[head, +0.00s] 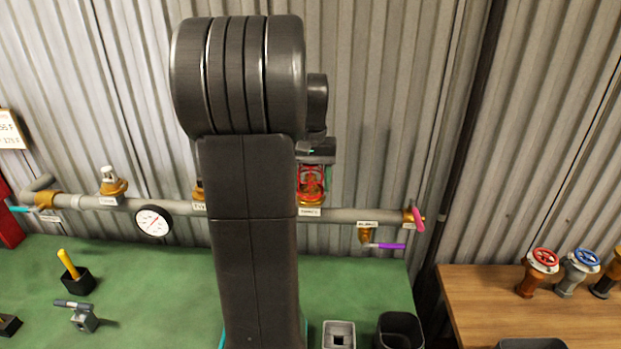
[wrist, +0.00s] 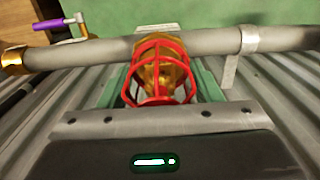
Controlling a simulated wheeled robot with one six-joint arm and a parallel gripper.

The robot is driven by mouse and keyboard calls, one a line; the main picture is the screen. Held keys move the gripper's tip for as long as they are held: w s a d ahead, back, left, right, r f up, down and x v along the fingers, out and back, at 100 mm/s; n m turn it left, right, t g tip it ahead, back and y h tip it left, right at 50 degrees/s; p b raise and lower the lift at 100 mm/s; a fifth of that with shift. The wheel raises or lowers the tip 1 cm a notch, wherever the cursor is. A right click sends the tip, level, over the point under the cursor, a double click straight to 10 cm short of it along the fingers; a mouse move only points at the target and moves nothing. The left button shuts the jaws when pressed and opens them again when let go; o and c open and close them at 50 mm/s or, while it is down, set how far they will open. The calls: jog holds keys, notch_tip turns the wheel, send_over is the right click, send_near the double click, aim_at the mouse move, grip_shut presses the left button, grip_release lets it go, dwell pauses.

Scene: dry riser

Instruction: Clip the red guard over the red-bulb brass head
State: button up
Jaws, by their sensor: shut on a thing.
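The red guard (head: 311,184) is a wire cage. It sits at the brass head (head: 311,204) on the grey pipe, just right of my arm in the head view. In the wrist view the guard (wrist: 159,99) surrounds the brass head (wrist: 160,73), whose brass shows between the bars. My gripper (wrist: 160,85) is shut on the guard, with a greenish finger on each side of it. In the head view my gripper (head: 316,155) is at the cage's top, partly behind my arm. The bulb inside is not clear, and I cannot tell whether the guard is clipped.
The grey pipe (head: 350,215) runs along the corrugated wall, with a gauge (head: 153,221), a white-topped brass head (head: 112,183) and a purple-handled valve (head: 385,246). Dark holders stand on the green bench (head: 160,290). A wooden table (head: 470,300) with valves stands at right.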

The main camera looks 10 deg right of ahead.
jog(key=shift+s+a+r+p, duration=0.1)
jog(key=shift+s+r+p, duration=0.05)
jog(key=shift+r+p, duration=2.4)
jog(key=shift+r, duration=0.3)
jog(key=shift+f+b, duration=1.8)
jog(key=shift+f, duration=1.6)
jog(key=o, duration=1)
jog(key=shift+o, duration=0.2)
jog(key=shift+r, duration=0.1)
notch_tip(320, 180, up, 14)
jog(key=shift+f+b, duration=0.1)
jog(key=shift+b, duration=0.3)
